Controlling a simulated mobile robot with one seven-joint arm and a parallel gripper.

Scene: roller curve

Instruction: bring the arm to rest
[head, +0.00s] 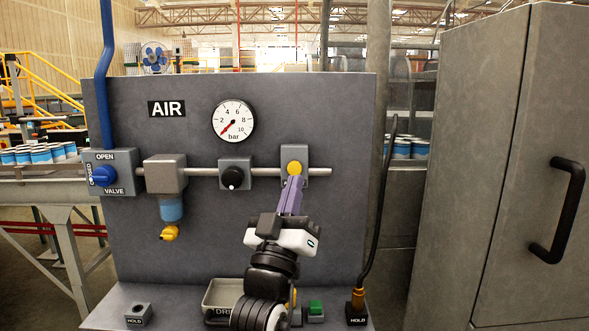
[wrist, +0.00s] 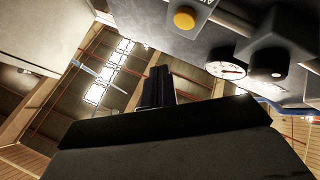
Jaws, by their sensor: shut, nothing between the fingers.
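My gripper (head: 291,196) is raised in front of the grey air panel (head: 130,240), at the lower middle of the head view. Its fingers are together and point up, just below the yellow round button (head: 294,168) in that picture. I cannot tell from the head view whether they touch it. In the wrist view the shut fingers (wrist: 158,87) point toward the roof, and the yellow button (wrist: 184,18) lies off to their upper right. Nothing shows between the fingers. My arm rises from the bottom edge and hides part of the panel's lower ledge.
The panel carries a gauge (head: 233,121) with its red needle low, a blue valve knob (head: 103,175), a black knob (head: 233,178) and a filter bowl (head: 171,209). A tray (head: 222,296) and green button (head: 315,307) sit below. A grey cabinet (head: 480,190) stands right.

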